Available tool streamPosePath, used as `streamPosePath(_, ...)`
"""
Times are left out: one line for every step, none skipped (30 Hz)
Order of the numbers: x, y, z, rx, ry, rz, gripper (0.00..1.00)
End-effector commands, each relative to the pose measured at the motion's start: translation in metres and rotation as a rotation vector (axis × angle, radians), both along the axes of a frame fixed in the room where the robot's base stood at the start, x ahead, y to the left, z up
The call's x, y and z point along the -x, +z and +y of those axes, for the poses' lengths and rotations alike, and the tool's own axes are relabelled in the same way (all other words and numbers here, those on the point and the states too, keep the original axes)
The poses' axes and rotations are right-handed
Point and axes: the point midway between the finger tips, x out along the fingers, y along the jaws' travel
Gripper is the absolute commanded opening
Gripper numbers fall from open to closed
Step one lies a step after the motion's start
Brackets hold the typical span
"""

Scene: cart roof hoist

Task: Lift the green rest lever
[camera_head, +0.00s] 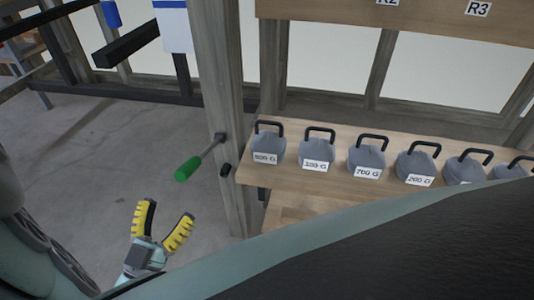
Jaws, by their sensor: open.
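The green rest lever (188,168) has a thick green grip on a thin metal rod. The rod runs up and right to a pivot on the wooden post (219,100), so the grip hangs lower than the pivot. My gripper (166,218) has yellow ribbed fingers spread apart in a V, with nothing between them. In the picture it is below and a little left of the green grip, apart from it. The depth gap between them cannot be told.
A small black peg (225,170) sticks out of the post just right of the lever. A wooden shelf (262,180) at right bears several labelled grey weights (318,152) with black handles. A dark beam (126,46) is at upper left. The concrete floor (90,150) at left is clear.

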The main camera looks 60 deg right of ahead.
Motion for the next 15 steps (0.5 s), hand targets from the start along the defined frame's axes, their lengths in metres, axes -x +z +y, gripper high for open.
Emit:
streamPosePath(0.000, 0.003, -0.010, 0.002, -0.008, -0.003, 0.64)
streamPosePath(-0.002, 0.006, -0.015, 0.003, -0.007, -0.004, 0.64)
streamPosePath(-0.003, 0.009, -0.022, 0.003, -0.007, -0.004, 0.64)
streamPosePath(-0.004, 0.011, -0.027, 0.003, -0.009, -0.002, 0.64)
streamPosePath(-0.006, 0.013, -0.033, 0.003, -0.008, -0.003, 0.64)
streamPosePath(-0.008, 0.016, -0.041, 0.002, -0.007, -0.003, 0.64)
streamPosePath(-0.009, 0.019, -0.046, 0.003, -0.008, -0.005, 0.64)
streamPosePath(-0.011, 0.021, -0.051, 0.004, -0.008, -0.006, 0.64)
streamPosePath(-0.013, 0.023, -0.058, 0.002, -0.008, -0.003, 0.64)
streamPosePath(-0.014, 0.025, -0.062, 0.002, -0.007, -0.001, 0.64)
streamPosePath(-0.015, 0.027, -0.067, 0.002, -0.007, -0.001, 0.64)
streamPosePath(-0.016, 0.029, -0.072, 0.002, -0.007, -0.003, 0.64)
streamPosePath(-0.017, 0.031, -0.075, 0.002, -0.008, -0.003, 0.64)
streamPosePath(-0.018, 0.032, -0.078, 0.001, -0.008, -0.003, 0.64)
streamPosePath(-0.019, 0.034, -0.082, 0.002, -0.008, -0.002, 0.64)
